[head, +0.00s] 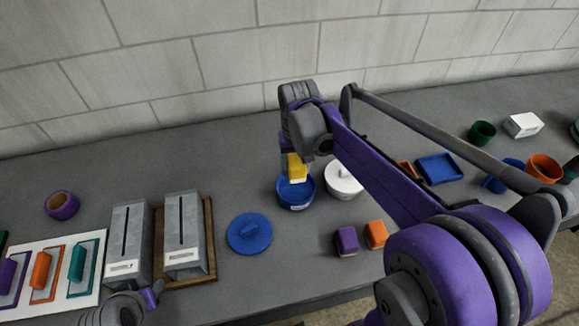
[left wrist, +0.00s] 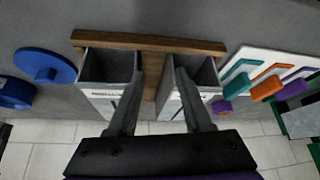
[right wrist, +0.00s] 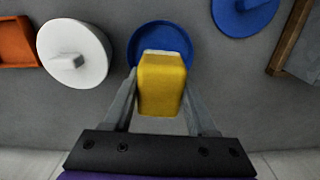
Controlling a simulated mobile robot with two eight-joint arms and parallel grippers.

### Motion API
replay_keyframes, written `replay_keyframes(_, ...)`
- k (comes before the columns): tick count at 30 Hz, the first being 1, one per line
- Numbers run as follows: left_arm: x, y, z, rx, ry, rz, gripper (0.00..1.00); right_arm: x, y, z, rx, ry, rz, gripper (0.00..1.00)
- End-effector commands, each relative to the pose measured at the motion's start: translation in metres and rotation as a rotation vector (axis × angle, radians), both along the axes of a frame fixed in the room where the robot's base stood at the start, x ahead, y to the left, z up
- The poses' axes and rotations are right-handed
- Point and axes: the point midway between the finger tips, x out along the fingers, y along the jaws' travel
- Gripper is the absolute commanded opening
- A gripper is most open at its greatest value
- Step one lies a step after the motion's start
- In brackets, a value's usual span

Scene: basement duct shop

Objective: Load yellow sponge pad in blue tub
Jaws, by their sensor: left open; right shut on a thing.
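The yellow sponge pad (head: 297,167) is held in my right gripper (head: 296,160), over the blue tub (head: 296,193). In the right wrist view the pad (right wrist: 161,84) sits between both fingers and overlaps the near part of the open blue tub (right wrist: 160,36). I cannot tell whether the pad is inside the rim or just above it. The blue lid (head: 250,233) lies on the table to the left of the tub. My left gripper (left wrist: 174,92) is open and empty near the two grey metal boxes (left wrist: 108,88).
A white lidded container (head: 343,181) stands close to the tub's right. Purple (head: 346,241) and orange (head: 376,234) pads lie in front of it. A blue tray (head: 439,168) and several pots are farther right. A purple ring (head: 62,205) is at far left.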

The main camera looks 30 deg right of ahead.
Motion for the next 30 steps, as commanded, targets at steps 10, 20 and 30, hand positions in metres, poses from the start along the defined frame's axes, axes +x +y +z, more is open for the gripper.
replay_keyframes(10,-0.012,0.000,-0.024,0.000,0.023,0.000,0.50,-0.002,0.001,-0.035,0.000,0.004,0.001,0.12)
replay_keyframes(20,-0.019,0.000,-0.040,0.000,0.035,0.000,0.50,-0.001,0.001,-0.058,-0.001,0.001,0.001,0.12)
replay_keyframes(30,-0.018,0.000,-0.039,0.000,0.035,0.000,0.50,0.000,0.001,-0.057,0.000,0.000,0.001,0.12)
